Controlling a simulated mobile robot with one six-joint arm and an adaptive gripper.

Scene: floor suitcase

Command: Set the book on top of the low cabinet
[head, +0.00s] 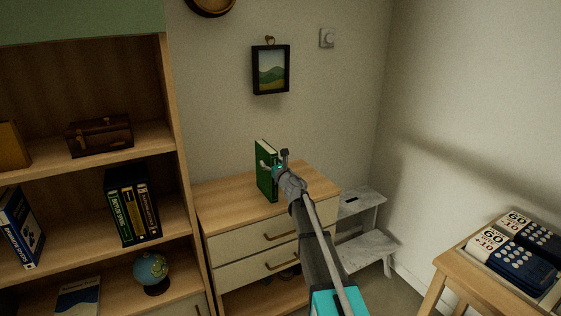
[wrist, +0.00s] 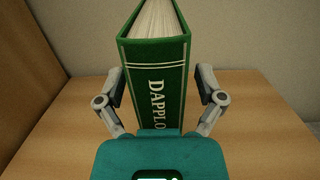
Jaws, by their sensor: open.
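The green book (head: 266,172) stands upright on the wooden top of the low cabinet (head: 225,205). In the wrist view the book (wrist: 158,85) shows its spine with white lettering and its pale page edges on top. The cabinet top (wrist: 260,130) spreads out on both sides of it. My gripper (head: 277,168) is at the book; in the wrist view my gripper (wrist: 160,80) is open, one finger on each side of the spine, with slim gaps showing. The book's lower end is hidden behind my gripper's body in the wrist view.
A bookshelf (head: 172,110) stands left of the cabinet, holding books, a globe (head: 151,270) and a small brown case (head: 100,137). A framed picture (head: 271,70) hangs above. A grey step stool (head: 362,225) is at the right. The cabinet top around the book is clear.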

